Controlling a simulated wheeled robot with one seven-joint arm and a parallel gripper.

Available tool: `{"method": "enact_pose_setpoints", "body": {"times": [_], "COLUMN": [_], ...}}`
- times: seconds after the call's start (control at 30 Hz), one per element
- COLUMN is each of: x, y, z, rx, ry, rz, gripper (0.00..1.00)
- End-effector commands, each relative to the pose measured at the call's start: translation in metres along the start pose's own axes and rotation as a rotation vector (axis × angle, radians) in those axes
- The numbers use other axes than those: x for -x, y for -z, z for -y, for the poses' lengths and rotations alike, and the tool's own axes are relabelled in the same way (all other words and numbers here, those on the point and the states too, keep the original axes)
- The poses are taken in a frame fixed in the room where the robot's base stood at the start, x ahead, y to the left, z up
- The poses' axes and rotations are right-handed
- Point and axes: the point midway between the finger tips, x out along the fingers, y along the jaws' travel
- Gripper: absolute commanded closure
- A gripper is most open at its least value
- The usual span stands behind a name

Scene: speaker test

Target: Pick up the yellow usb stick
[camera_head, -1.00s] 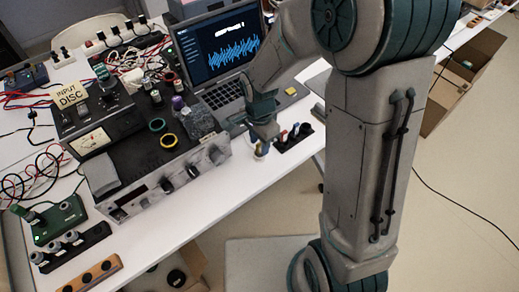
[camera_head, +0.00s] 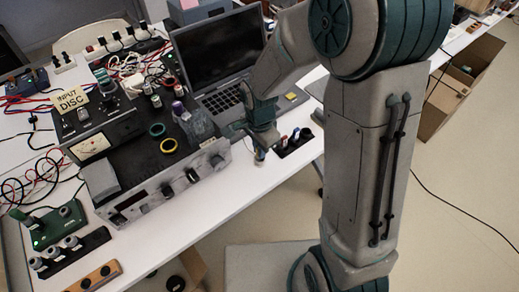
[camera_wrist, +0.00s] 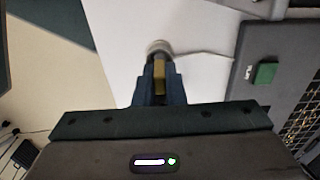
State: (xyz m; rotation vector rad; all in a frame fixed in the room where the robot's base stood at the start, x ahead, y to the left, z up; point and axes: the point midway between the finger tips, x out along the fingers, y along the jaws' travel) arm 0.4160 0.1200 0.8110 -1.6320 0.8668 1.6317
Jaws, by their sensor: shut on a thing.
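My gripper (camera_wrist: 159,82) is shut on the yellow usb stick (camera_wrist: 160,76), a narrow yellow piece between the dark fingers in the wrist view. A pale round shape (camera_wrist: 158,47) with a thin cord or line beside it shows just beyond the fingertips; it is blurred. In the head view my gripper (camera_head: 261,147) points down over the white table, between the grey device and a black holder (camera_head: 283,152). The stick is mostly hidden there by the fingers. I cannot tell whether it is clear of what lies under it.
The black holder carries several small coloured pieces, close right of my gripper. The grey device (camera_head: 150,197) with knobs stands close left. An open laptop (camera_head: 217,100) is behind, with a small coloured square (camera_wrist: 265,73) on it. The table's front edge is near.

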Motion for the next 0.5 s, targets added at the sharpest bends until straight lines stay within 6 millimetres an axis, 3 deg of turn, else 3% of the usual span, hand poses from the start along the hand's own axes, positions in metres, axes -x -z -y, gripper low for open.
{"method": "enact_pose_setpoints", "body": {"times": [0.23,0.5], "x": [0.039,0.072], "y": [0.000,0.057], "z": [0.001,-0.027], "rx": [-0.001,-0.008], "ry": [0.007,0.004], "rz": [-0.002,-0.002], "gripper": [1.00,1.00]}}
